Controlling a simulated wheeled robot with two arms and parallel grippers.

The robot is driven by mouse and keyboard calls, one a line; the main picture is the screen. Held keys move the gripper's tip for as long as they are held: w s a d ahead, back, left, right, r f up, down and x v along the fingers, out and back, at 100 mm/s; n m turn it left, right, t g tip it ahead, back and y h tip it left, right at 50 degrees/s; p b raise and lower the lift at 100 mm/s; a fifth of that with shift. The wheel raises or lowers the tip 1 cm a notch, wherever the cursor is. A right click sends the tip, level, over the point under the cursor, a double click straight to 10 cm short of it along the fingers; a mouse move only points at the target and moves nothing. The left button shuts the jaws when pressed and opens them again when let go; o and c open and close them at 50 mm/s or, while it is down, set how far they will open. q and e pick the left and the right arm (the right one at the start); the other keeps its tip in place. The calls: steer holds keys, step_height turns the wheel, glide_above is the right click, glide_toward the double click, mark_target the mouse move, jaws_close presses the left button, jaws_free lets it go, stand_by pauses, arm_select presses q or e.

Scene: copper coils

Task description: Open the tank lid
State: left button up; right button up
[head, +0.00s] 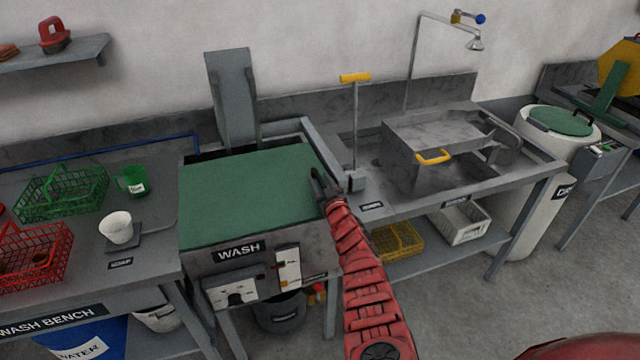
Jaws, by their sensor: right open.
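The wash tank (215,262) is a grey box with a WASH label on its front. Its flat green lid (245,195) lies over the top, with a dark gap showing along the back edge. My right gripper (321,184) is open at the right edge of the lid, its fingers pointing up and away. Whether it touches the lid I cannot tell. No lid handle can be made out. My left gripper is out of view.
A rod with a yellow T-handle (355,77) stands right of the tank, by a grey sink unit (440,140). The wash bench at left holds a green basket (62,192), red basket (35,258), green mug (132,181) and white cup (117,228).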

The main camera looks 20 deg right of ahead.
steer(key=shift+w, duration=0.15)
steer(key=shift+r, duration=0.1)
jaws_close()
stand_by(1.4)
